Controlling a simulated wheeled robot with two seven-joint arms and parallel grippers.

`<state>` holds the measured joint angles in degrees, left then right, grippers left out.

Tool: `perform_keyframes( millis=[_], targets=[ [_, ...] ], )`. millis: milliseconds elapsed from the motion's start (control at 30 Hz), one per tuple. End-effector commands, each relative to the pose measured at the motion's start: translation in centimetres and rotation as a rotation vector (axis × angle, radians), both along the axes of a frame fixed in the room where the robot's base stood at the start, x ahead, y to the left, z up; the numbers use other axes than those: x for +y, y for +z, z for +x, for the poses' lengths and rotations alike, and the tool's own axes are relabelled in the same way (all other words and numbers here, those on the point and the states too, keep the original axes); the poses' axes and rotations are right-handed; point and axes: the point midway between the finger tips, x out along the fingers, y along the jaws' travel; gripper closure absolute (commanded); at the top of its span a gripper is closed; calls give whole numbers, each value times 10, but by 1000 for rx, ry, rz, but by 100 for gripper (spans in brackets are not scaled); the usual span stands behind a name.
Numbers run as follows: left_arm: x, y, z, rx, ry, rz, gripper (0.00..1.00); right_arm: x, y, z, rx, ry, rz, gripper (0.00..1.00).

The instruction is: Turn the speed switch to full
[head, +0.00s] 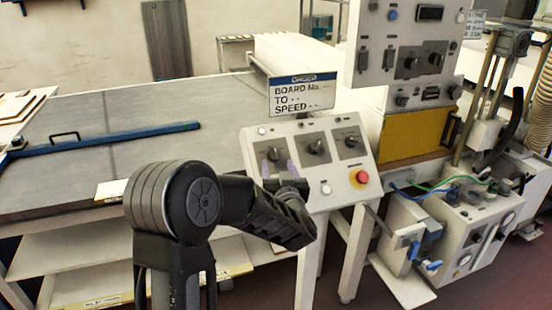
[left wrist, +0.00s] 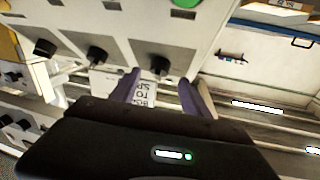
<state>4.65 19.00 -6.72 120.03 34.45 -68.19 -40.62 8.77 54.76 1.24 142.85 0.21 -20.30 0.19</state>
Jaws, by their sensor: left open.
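A sloped white control panel (head: 327,133) stands on legs in the middle of the head view. It carries three black rotary knobs on grey plates: a left one (head: 274,154), a middle one (head: 313,146) and a right one (head: 351,141). Their small labels are unreadable, so I cannot tell which is the speed switch. My left gripper (head: 280,169) is open at the left knob, its purple fingers pointing up toward it. In the left wrist view this knob (left wrist: 160,64) lies just beyond the gap between the fingertips (left wrist: 166,80). I cannot tell whether they touch it.
A red stop button (head: 361,177) and a white button (head: 326,188) sit low on the panel. A taller panel (head: 405,45) rises at the back right. A long flat table (head: 100,190) fills the left.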

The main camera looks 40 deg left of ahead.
Motion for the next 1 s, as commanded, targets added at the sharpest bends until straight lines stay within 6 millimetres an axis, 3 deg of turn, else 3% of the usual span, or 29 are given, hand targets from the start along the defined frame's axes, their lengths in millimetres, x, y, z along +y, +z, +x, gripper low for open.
perform_keyframes(
  millis=[300,600,1000],
  targets=[
    [28,0,28,1,0,0,46,-1,11,-2,4,-2,-3,62],
    [29,0,30,1,-1,-1,46,-1,10,-2,5,-1,-3,62],
    [29,0,29,0,-1,0,78,-1,10,-2,4,-1,-3,62]
  ],
)
